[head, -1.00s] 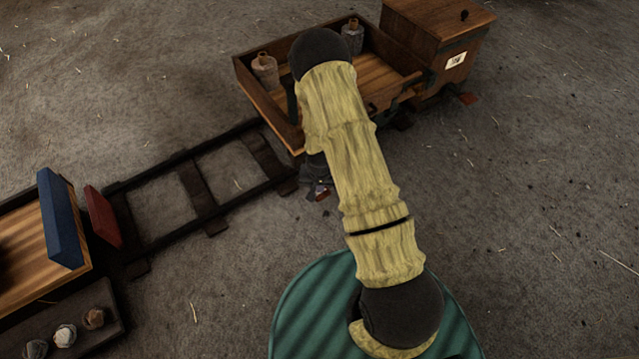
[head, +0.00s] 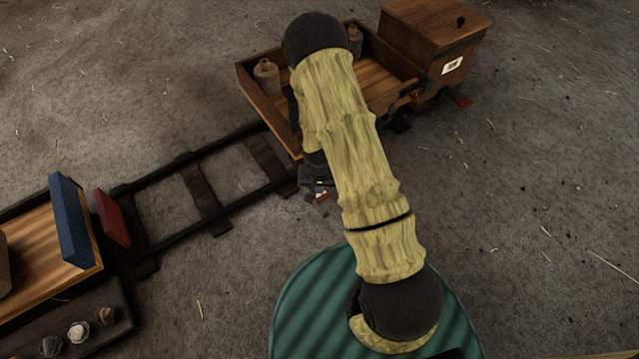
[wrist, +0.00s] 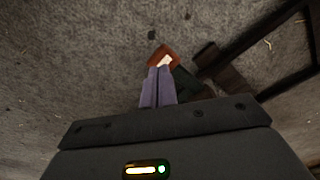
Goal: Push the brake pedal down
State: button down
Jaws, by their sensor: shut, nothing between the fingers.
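The brake pedal, a small red plate with a pale patch, shows in the wrist view (wrist: 163,54) just beyond my fingertips. It also shows in the head view (head: 322,197) low beside the near end of the wooden cart (head: 268,108). A dark green bar (wrist: 187,84) runs beside it in the wrist view. My gripper (wrist: 159,70) has its two purple fingers together and empty, with the tips over the near edge of the pedal. I cannot tell whether they touch it. In the head view my arm hides most of the gripper.
The cart carries jars (head: 267,77) and a lidded wooden box (head: 437,37). Dark rails (head: 205,190) run left to a wooden platform with a blue block (head: 75,220) and a red block (head: 112,217). Ground on the right is clear.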

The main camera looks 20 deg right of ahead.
notch_tip(320, 180, up, 10)
jog(key=s+p, duration=0.1)
jog(key=p, duration=0.3)
jog(key=shift+a, duration=0.2)
jog(key=shift+r, duration=0.15)
dwell(0.3)
jog(key=s+d+r+n+t+p, duration=0.15)
jog(key=s+r+p, duration=0.4)
jog(key=r, duration=1.25)
jog(key=s+r+n+p, duration=0.2)
jog(key=s+r+p, duration=0.35)
jog(key=r, duration=1.25)
jog(key=w+p+v, duration=0.2)
jog(key=p+v, duration=1)
jog(key=w+r+p+v, duration=0.1)
jog(key=w+p+v, duration=0.2)
jog(key=p+v, duration=0.9)
jog(key=w+d+r+p+v, duration=0.1)
jog(key=w+p+v, duration=0.2)
jog(key=p+v, duration=0.9)
jog(key=shift+w+p, duration=0.45)
jog(key=shift+p, duration=0.45)
jog(key=shift+a, duration=0.1)
